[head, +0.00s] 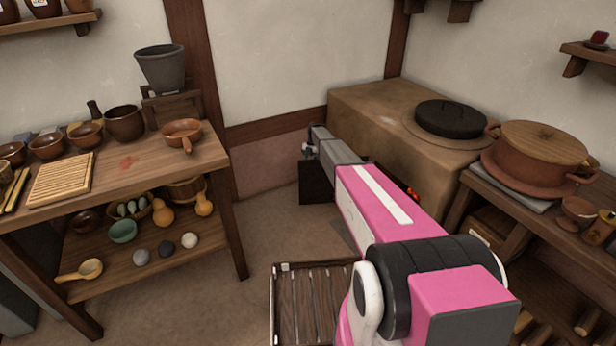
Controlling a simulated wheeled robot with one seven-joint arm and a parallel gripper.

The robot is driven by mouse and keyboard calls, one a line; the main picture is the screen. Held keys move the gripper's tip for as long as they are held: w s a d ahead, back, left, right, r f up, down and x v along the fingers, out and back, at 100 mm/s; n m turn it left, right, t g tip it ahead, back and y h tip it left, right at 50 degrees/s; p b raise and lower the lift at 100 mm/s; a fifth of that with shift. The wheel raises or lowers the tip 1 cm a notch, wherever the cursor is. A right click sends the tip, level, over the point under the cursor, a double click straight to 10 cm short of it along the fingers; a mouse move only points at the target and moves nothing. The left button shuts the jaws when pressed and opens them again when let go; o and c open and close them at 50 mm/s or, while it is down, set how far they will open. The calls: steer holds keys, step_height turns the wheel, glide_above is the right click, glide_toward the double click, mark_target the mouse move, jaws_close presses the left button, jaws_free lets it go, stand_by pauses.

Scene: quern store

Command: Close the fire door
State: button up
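The clay stove (375,112) stands against the back wall, with a black lid (450,119) on its top. A dark panel, which looks like the fire door (315,187), stands out at the stove's left front, so the door appears open. Orange embers (412,194) glow at the stove's front, just past my arm. My arm hides most of the fire opening and part of the door. My gripper (308,152) is at the door's upper left edge. It is small and dark here; I cannot tell whether it touches the door or how its fingers are set.
A wooden workbench (215,158) with bowls and a lower shelf stands at the left. A slatted wooden piece (300,310) is low in front, partly behind my arm. A shelf unit with a lidded clay pot (535,160) stands at the right. Floor (265,225) is clear between bench and stove.

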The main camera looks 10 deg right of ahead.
mark_target(307, 175)
steer(key=x, duration=0.7)
steer(key=shift+f, duration=0.4)
steer(key=shift+a, duration=0.1)
steer(key=shift+s, duration=0.1)
jaws_close()
